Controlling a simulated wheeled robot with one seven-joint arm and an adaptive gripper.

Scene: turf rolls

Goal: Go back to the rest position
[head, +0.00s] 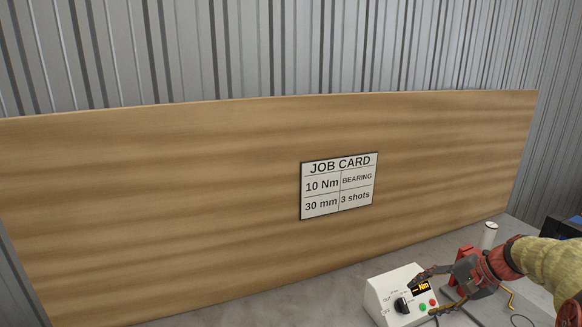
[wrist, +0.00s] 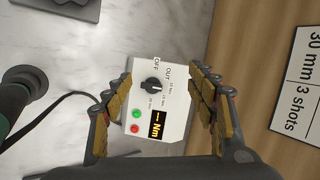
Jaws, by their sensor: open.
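My gripper (head: 424,293) is at the lower right in the head view, by a white control box (head: 374,297). In the wrist view my gripper (wrist: 162,77) has its two padded fingers wide apart, with nothing between them that it grips. The control box (wrist: 174,110) shows beyond and between the fingers. It has a black knob (wrist: 152,86), a green button (wrist: 136,114), a red button (wrist: 135,127) and a lit display (wrist: 157,124) reading dashes and Nm. The knob's exact setting is too small to tell.
A wooden board (head: 180,200) stands behind the grey worktop (head: 250,305), bearing a job card (head: 339,186) for 10 Nm, bearing, 30 mm, 3 shots. A black cable (wrist: 50,112) runs left of the box in the wrist view.

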